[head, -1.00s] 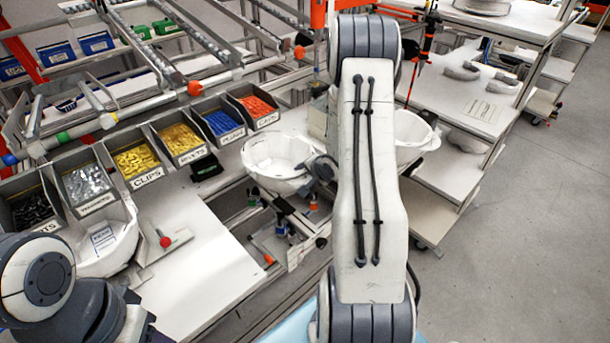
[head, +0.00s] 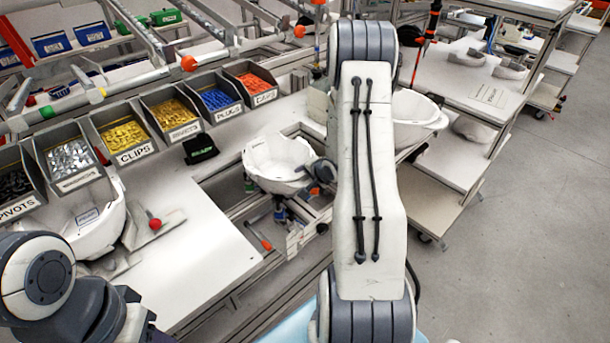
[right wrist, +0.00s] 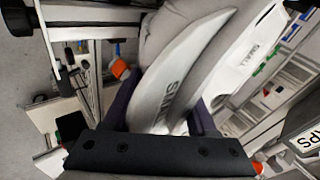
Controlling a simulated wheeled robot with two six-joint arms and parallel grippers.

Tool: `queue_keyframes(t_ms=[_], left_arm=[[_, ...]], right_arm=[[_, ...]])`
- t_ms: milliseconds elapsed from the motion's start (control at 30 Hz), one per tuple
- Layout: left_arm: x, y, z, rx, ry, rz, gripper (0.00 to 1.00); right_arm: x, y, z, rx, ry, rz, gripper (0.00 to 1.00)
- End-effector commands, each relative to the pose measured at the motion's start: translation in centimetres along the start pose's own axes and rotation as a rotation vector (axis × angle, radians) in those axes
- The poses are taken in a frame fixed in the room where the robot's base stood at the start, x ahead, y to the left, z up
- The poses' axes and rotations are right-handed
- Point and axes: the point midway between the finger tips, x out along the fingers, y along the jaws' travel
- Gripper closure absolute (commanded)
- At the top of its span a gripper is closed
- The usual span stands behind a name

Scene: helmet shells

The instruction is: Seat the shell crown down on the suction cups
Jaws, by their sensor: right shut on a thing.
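A white helmet shell (head: 270,160) hangs open side up over the bench frame in the head view, beside my right forearm. In the right wrist view, my right gripper (right wrist: 163,110) is shut on its wall (right wrist: 180,85), which carries a partly hidden label.
Another white shell (head: 95,232) rests at the bench's left, near a red-knobbed bracket (head: 155,225). A third shell (head: 418,112) stands right of my arm. Labelled bins (head: 125,135) line the bench's back. The white bench top (head: 190,255) has clear room left of the frame.

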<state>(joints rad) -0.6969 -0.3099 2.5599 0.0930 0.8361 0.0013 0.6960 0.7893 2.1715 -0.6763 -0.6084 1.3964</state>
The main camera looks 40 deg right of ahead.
Motion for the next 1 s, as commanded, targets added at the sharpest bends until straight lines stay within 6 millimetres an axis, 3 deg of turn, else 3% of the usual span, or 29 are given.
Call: queue_keyframes(t_ms=[300, 333, 400, 767, 1000], left_arm=[[0.1, 0.0, 0.0, 0.000, 0.000, 0.000, 0.50], [0.1, 0.0, 0.0, 0.000, 0.000, 0.000, 0.50], [0.1, 0.0, 0.0, 0.000, 0.000, 0.000, 0.50], [0.1, 0.0, 0.0, 0.000, 0.000, 0.000, 0.50], [0.4, 0.0, 0.0, 0.000, 0.000, 0.000, 0.50]], right_arm=[[0.1, 0.0, 0.0, 0.000, 0.002, -0.003, 1.00], [0.1, 0.0, 0.0, 0.000, 0.002, -0.003, 0.31], [0.1, 0.0, 0.0, 0.000, 0.002, -0.003, 0.07], [-0.1, 0.2, 0.0, 0.000, 0.000, 0.001, 0.07], [-3.8, 0.1, -0.1, 0.000, 0.004, -0.002, 0.07]])
